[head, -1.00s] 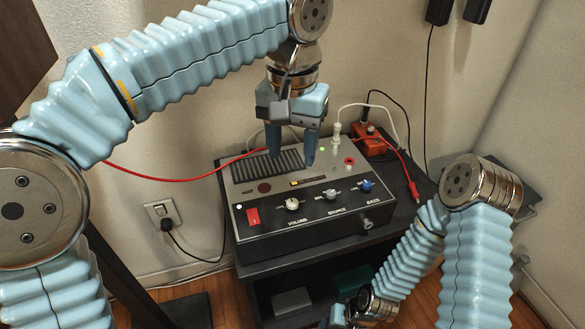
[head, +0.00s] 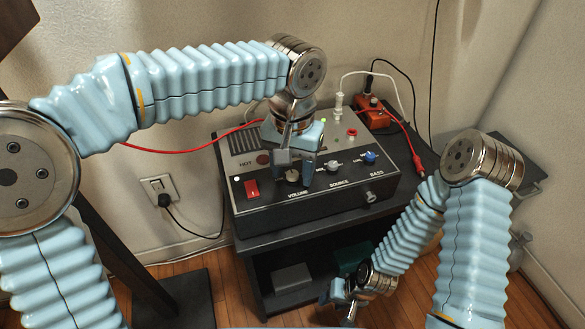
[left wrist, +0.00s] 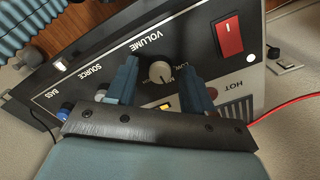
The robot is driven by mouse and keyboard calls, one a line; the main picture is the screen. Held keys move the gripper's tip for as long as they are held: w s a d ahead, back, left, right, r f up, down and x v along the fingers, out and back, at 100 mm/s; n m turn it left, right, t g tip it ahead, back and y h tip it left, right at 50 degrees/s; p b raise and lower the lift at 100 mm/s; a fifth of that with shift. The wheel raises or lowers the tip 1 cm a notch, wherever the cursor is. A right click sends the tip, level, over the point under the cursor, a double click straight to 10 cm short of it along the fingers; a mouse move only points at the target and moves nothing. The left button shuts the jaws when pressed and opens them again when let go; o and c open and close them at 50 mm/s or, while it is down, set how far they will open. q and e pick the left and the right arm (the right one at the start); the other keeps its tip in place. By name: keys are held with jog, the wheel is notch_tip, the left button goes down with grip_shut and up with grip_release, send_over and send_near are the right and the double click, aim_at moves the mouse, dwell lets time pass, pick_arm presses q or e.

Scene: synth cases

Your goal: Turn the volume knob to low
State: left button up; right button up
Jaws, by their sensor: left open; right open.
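The amplifier (head: 320,203) is a grey and black box with its panel sloping toward me. Its cream volume knob (head: 293,176) lies between the fingers of my left gripper (head: 294,182) and is partly hidden in the head view. In the left wrist view the volume knob (left wrist: 159,72) sits between the two open blue fingers (left wrist: 160,72), with a gap visible on each side. A LOW label shows by the knob; I cannot surely read the pointer's setting. My right gripper (head: 346,308) is open, low in front of the stand, away from the amplifier.
A red switch (head: 252,188) is left of the volume knob. The source knob (head: 333,166) and blue bass knob (head: 370,157) are to the right. A red cable (head: 175,150) runs behind. An orange box (head: 372,112) stands at the back right of the black stand (head: 262,245).

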pick_arm(q)
grip_shut()
dwell(0.3)
jog(key=shift+n+p, duration=0.35)
jog(key=shift+n, duration=0.65)
jog(key=n, duration=0.3)
jog(key=shift+n+p, duration=0.3)
jog(key=shift+p, duration=0.05)
jog(key=n, duration=0.6)
jog(key=shift+p, duration=0.4)
